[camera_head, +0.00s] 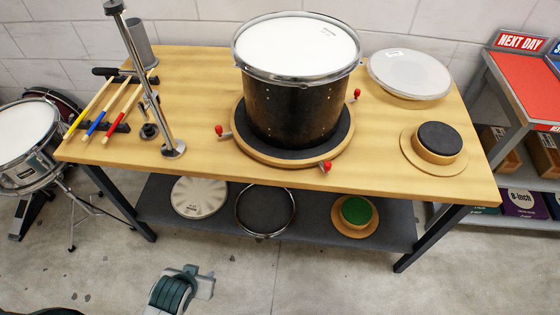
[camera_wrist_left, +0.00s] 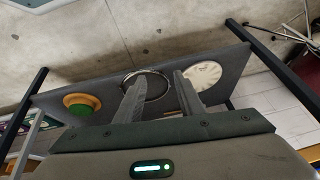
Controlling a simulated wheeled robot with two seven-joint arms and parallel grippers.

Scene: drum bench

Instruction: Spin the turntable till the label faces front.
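The turntable (camera_head: 240,144) is a round wooden disc with a dark top mat, lying on the wooden bench. Three red knobs on short pegs stick out from its rim: one at left (camera_head: 219,130), one at front right (camera_head: 326,166), one at back right (camera_head: 357,94). A black drum (camera_head: 295,108) with a chrome hoop and white head stands upright on it. No label shows on the visible side of its shell. My left gripper (camera_head: 203,282) is below and in front of the bench, apart from the turntable. In the left wrist view its fingers (camera_wrist_left: 160,90) are spread and empty.
A chrome post stand (camera_head: 172,149) rises left of the turntable, beside several sticks (camera_head: 104,105). A clear drumhead (camera_head: 410,74) and a round pad (camera_head: 439,138) lie at right. Floor in front is clear.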

